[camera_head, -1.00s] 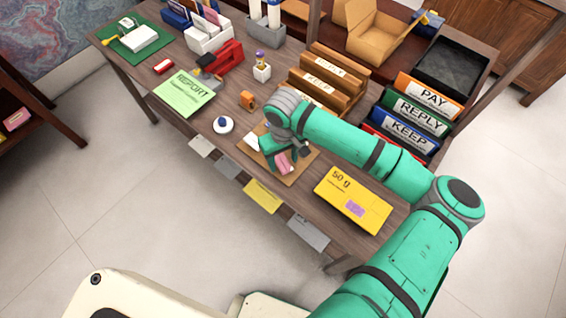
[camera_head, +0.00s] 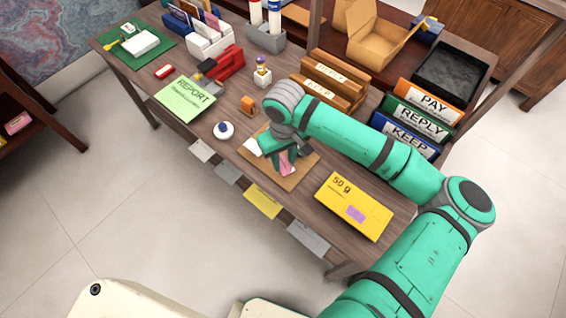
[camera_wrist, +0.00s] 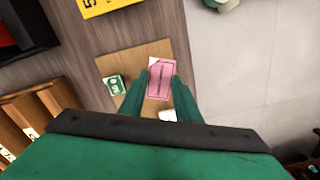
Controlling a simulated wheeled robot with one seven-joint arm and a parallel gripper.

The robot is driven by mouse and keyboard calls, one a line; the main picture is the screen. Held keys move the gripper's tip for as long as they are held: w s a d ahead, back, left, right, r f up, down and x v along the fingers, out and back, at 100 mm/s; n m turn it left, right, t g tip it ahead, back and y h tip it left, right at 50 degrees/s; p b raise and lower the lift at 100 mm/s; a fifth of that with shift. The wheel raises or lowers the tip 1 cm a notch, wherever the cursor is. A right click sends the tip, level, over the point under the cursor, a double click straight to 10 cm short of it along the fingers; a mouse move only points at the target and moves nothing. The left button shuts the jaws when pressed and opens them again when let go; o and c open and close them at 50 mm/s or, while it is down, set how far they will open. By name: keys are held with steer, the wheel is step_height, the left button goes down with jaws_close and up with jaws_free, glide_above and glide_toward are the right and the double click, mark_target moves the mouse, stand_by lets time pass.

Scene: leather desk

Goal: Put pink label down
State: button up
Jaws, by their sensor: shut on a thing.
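The pink label (camera_head: 286,166) is between the fingers of my gripper (camera_head: 285,157), over the tan board (camera_head: 294,183) near the desk's front edge. In the wrist view, the pink label (camera_wrist: 160,80) is a flat pink rectangle with a white corner and dark marks. My gripper (camera_wrist: 158,88) is shut on it, one green finger along each side. The tan board (camera_wrist: 118,65) lies below it. I cannot tell whether the label touches the board.
A green-and-white label (camera_wrist: 115,84) and a white piece (camera_wrist: 167,115) lie on the board beside my fingers. A yellow 50 g parcel (camera_head: 352,206) lies to the right. A round white-and-blue item (camera_head: 223,130) stands to the left. Wooden and coloured files (camera_head: 412,115) stand behind.

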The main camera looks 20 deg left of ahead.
steer(key=s+d+r, duration=0.7)
steer(key=s+r, duration=0.1)
steer(key=s, duration=0.2)
steer(key=shift+s+d+r, duration=0.15)
steer(key=shift+s+r, duration=0.2)
steer(key=shift+s, duration=0.05)
